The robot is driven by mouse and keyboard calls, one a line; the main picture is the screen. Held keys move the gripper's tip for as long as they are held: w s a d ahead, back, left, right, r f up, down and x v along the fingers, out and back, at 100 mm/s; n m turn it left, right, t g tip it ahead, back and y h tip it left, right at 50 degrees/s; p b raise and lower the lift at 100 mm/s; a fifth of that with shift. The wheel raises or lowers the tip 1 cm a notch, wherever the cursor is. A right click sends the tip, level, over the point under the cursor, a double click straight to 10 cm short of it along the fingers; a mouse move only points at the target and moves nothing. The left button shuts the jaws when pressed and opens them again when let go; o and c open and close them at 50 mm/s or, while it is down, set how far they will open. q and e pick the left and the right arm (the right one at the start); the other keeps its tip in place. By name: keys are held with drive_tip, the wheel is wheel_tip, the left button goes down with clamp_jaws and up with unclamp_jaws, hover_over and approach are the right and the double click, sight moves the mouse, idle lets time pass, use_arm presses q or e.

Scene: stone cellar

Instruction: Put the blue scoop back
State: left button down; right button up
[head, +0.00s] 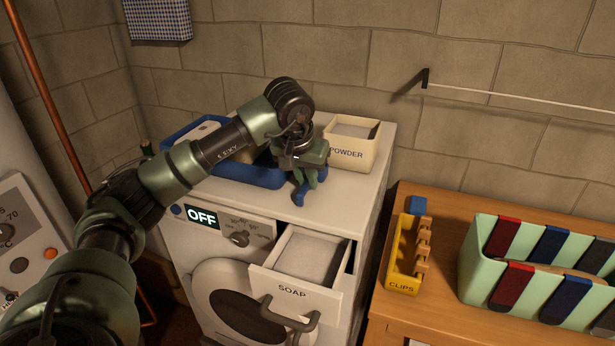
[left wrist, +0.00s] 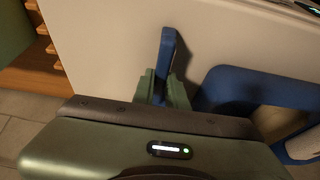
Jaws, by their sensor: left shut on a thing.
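My left gripper (head: 308,178) is above the front part of the washing machine top, in front of the cream POWDER box (head: 352,154) and just right of the blue-rimmed tray (head: 262,179). It is shut on the blue scoop (head: 299,194), which is mostly hidden by the fingers. In the left wrist view the scoop (left wrist: 167,52) shows as a narrow blue piece rising between the green fingers (left wrist: 162,88). The tray's blue rim (left wrist: 222,88) lies right of it there. The POWDER box is open and holds pale powder. My right gripper is out of view.
The washing machine's SOAP drawer (head: 293,288) is pulled out with white powder inside. A wooden table (head: 432,255) at right holds a yellow CLIPS box (head: 403,283), a small blue block (head: 417,205) and a mint container (head: 482,250). The machine top's front right is clear.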

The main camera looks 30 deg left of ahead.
use_arm(q)
drive_tip(key=c, duration=1.4)
unclamp_jaws()
drive_tip(key=shift+f, duration=0.1)
drive_tip(key=shift+c, duration=0.2)
drive_tip(key=shift+r, duration=0.5)
drive_tip(key=b+v, duration=0.2)
drive_tip(key=v, duration=0.9)
drive_tip(key=shift+s+d, duration=0.1)
drive_tip(key=shift+s, duration=0.05)
